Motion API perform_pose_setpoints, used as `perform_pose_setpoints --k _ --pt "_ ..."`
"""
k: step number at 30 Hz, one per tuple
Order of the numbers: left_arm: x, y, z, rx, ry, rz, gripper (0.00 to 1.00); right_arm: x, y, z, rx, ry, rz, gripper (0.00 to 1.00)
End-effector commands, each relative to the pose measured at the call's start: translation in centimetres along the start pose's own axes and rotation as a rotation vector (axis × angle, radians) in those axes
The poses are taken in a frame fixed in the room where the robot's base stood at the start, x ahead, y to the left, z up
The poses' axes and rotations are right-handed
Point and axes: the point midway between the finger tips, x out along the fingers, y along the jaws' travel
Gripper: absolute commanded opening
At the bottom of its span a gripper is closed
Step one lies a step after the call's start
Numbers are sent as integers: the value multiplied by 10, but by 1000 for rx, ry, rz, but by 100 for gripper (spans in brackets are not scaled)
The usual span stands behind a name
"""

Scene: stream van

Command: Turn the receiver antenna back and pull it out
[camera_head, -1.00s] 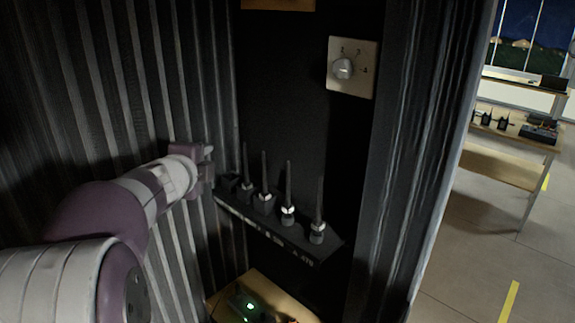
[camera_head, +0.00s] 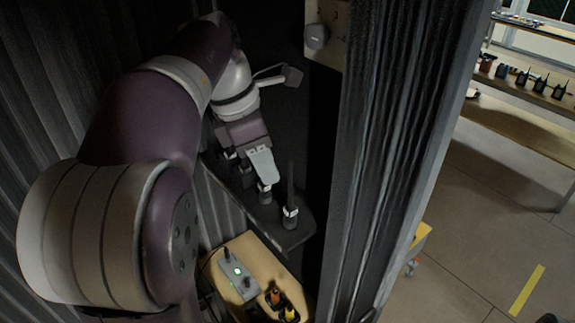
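A dark shelf (camera_head: 290,236) on the van wall carries a row of upright black antennas with pale collars. The front antenna (camera_head: 290,205) stands clear at the shelf's right end. The antenna beside it (camera_head: 265,193) shows only its base and collar below my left gripper (camera_head: 265,170). My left gripper points down over the row, and its pale finger covers that antenna's upper part. I cannot tell whether it touches or grips it. The antennas farther back (camera_head: 244,172) are partly hidden behind the gripper. My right gripper is out of view.
Below the shelf, a wooden surface (camera_head: 262,249) holds a grey box (camera_head: 238,280) with a green light, and yellow and orange items (camera_head: 290,313). A knob plate (camera_head: 327,38) is above right. A ribbed dark edge (camera_head: 385,160) separates this from the room's open floor.

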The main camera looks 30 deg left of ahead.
Motion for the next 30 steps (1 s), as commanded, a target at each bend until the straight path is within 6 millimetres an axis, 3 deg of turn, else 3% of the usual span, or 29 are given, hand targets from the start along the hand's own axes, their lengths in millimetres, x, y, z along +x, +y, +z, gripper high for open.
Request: perform_pose_setpoints --k 4,6,12,22,23,26,30 --pt "7 -1 40 5 0 -4 39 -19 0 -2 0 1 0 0" --pt "32 -1 36 -1 0 -3 39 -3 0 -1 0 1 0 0" --pt "56 0 36 -2 -1 -1 39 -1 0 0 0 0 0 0" --pt "61 0 36 -2 -2 1 39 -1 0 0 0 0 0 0" --pt "61 0 36 -2 -2 1 32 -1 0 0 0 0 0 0" --pt "61 0 36 -2 -2 1 0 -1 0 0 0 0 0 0" --pt "61 0 36 -3 -2 1 0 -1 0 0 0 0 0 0"
